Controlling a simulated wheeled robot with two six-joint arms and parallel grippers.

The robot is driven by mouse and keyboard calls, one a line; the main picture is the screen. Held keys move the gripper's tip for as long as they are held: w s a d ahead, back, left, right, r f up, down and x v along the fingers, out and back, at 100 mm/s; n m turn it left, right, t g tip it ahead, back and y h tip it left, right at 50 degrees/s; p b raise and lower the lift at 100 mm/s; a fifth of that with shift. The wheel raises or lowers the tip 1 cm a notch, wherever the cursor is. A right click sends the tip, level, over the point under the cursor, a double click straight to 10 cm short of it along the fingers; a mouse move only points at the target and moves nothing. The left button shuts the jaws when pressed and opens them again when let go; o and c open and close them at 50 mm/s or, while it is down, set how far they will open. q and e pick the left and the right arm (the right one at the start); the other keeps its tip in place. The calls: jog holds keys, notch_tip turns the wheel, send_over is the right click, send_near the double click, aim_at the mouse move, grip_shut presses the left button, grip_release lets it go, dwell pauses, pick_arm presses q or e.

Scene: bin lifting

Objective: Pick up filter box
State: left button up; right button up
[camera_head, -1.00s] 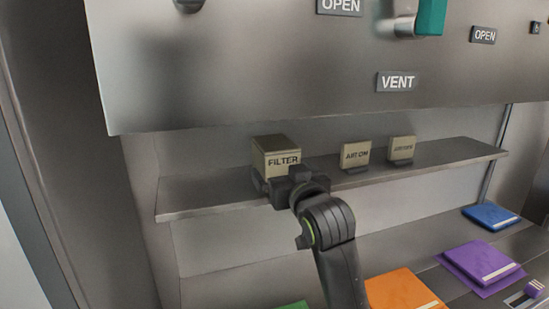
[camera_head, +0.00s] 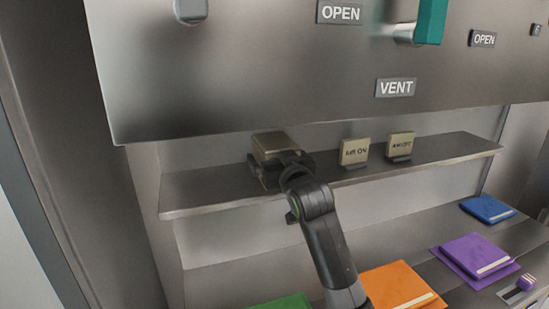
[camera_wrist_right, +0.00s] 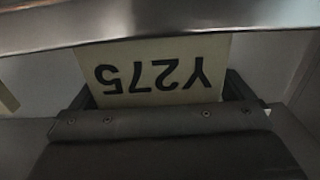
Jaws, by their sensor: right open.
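The filter box (camera_head: 270,143), a tan block, sits at the left part of the grey shelf (camera_head: 205,192). My right gripper (camera_head: 281,164) is at its front with the jaws open, and its hand hides most of the box's front face. In the right wrist view a pale face of the box (camera_wrist_right: 155,70) shows the upside-down text "Y275". This face lies between the two dark fingers of my right gripper (camera_wrist_right: 160,92), one at each side. I cannot tell whether the fingers touch the box. My left gripper is not in view.
A metal panel (camera_head: 240,85) overhangs the shelf closely. Orange (camera_head: 398,288), purple (camera_head: 472,258) and blue (camera_head: 487,209) flat items lie on the lower surface.

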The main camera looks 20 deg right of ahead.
aim_at(278, 143)
jog(key=c, duration=1.2)
jog(key=shift+s+r+b, duration=0.1)
jog(key=shift+r+b, duration=0.15)
jog(key=shift+b, duration=0.2)
jog(key=r+b, duration=0.1)
jog(key=r, duration=0.2)
jog(key=r+b, duration=0.1)
jog(key=r, duration=0.2)
jog(key=shift+s+r, duration=0.2)
jog(key=shift+r, duration=0.15)
jog(key=s+b, duration=0.5)
jog(key=s, duration=1.4)
jog(key=shift+s+d+f+b, duration=0.15)
jog(key=shift+d+f+b, duration=0.05)
jog(key=shift+d+b, duration=0.15)
